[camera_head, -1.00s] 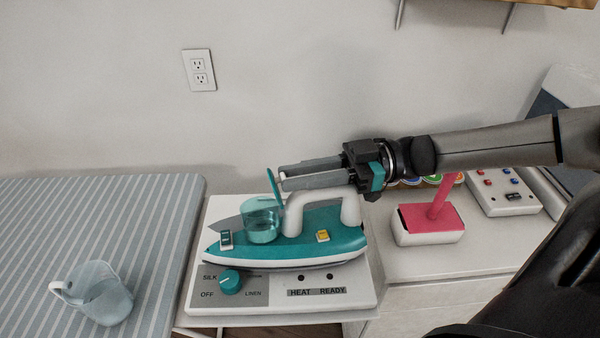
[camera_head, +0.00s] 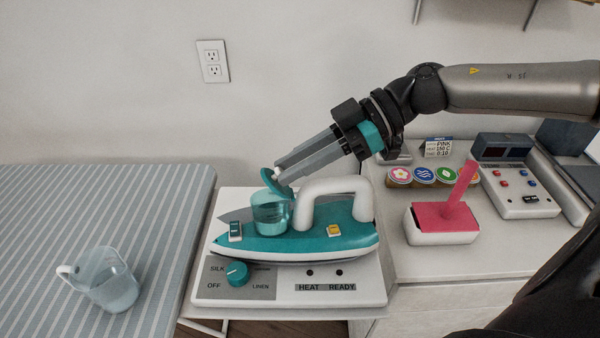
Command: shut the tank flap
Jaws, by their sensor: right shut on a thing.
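The teal iron (camera_head: 300,243) rests on its white base. Its clear teal water tank (camera_head: 271,214) stands at the front of the body. The teal tank flap (camera_head: 272,183) is raised and tilted above the tank's opening, not lying flat on it. My right gripper (camera_head: 280,173) comes in from the upper right, its grey fingers pointing down to the left. It is shut on the flap at its upper edge, and the fingertips partly cover it. My left gripper is not in view.
A clear measuring jug (camera_head: 112,284) stands on the striped ironing board (camera_head: 60,215) at left. The iron's white handle (camera_head: 335,187) rises just right of the tank. A pink-topped box (camera_head: 440,222), round coloured labels (camera_head: 425,176) and a button panel (camera_head: 515,190) are at right.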

